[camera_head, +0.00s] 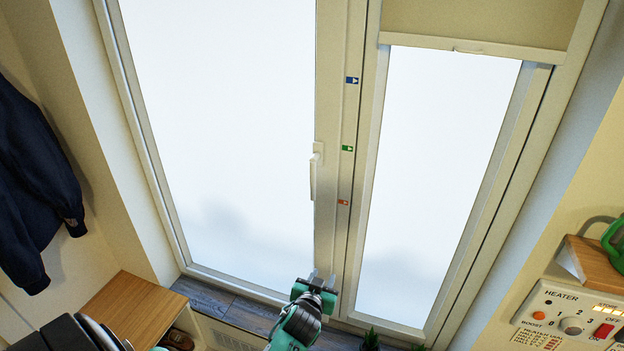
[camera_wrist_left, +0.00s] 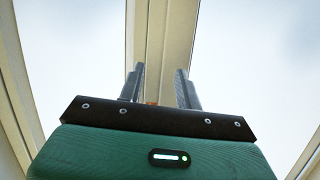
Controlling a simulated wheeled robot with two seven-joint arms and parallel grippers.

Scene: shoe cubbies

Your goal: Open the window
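The window has a large left pane (camera_head: 220,120) and a narrower right pane (camera_head: 440,160), with a pale frame post (camera_head: 335,110) between them. Its white handle (camera_head: 313,175) is on the left sash's right edge and points down. The left sash looks closed. Blue (camera_head: 352,80), green (camera_head: 347,148) and red (camera_head: 343,202) markers run down the post. My left gripper (camera_head: 322,276) is below the handle, in front of the post, apart from the handle. Its fingers are spread and empty in the left wrist view (camera_wrist_left: 160,85). The handle cannot be made out there. My right gripper is not in view.
A wooden bench (camera_head: 130,305) stands at lower left below a dark hanging jacket (camera_head: 35,180). A heater control panel (camera_head: 570,315) and a wooden shelf (camera_head: 595,265) are at right. A dark sill (camera_head: 240,308) runs below the window. The space before the left pane is clear.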

